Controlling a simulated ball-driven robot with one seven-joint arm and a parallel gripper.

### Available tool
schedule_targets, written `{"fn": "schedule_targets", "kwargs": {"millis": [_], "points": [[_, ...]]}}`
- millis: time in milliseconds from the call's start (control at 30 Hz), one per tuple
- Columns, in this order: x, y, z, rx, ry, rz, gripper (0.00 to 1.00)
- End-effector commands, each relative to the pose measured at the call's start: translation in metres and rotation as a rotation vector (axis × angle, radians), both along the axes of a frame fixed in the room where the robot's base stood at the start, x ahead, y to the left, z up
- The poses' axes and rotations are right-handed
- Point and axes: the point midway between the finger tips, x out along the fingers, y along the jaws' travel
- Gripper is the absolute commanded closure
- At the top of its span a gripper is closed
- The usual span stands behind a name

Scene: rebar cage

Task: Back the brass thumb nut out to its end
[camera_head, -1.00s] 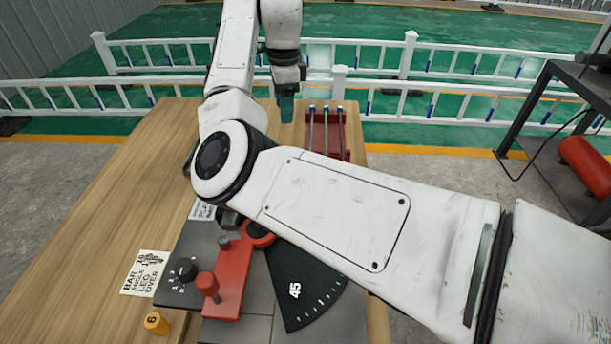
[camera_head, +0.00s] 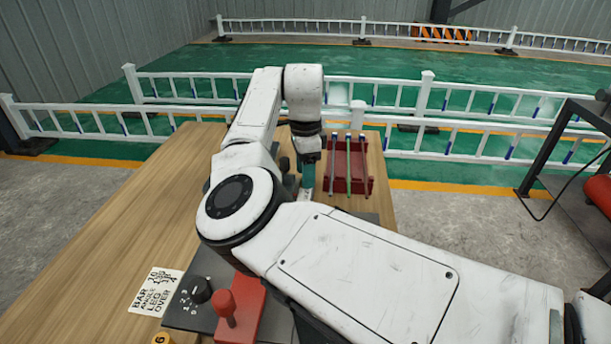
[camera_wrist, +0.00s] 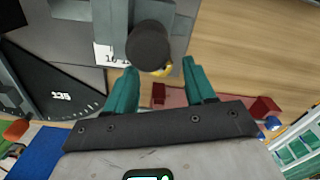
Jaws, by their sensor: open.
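A small piece of brass-yellow (camera_wrist: 164,70), likely the brass thumb nut, shows beside and partly behind a dark round knob (camera_wrist: 148,42) in the wrist view. The knob hides most of it. My gripper (camera_wrist: 160,72) is open, with one teal finger on each side of this spot. Whether either finger touches the knob or the brass cannot be told. In the head view my gripper (camera_head: 306,180) points down over the far part of the bench, just left of a red rack. The nut cannot be made out there.
A black plate (camera_head: 188,312) with a dial and a red block (camera_head: 243,305) with a red knob lie on the wooden bench (camera_head: 120,225), near a printed card (camera_head: 157,290). The bench's left side is clear.

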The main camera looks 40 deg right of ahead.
Motion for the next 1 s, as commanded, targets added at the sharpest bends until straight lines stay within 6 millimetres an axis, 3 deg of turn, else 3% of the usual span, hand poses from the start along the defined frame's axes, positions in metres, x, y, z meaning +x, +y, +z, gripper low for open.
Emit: {"fn": "schedule_targets", "kwargs": {"millis": [167,467,1000], "points": [[0.000,0.000,-0.013,0.000,0.000,0.000,0.46],[0.000,0.000,-0.016,-0.001,-0.001,-0.001,0.46],[0.000,0.000,-0.016,-0.001,-0.001,-0.001,0.96]]}}
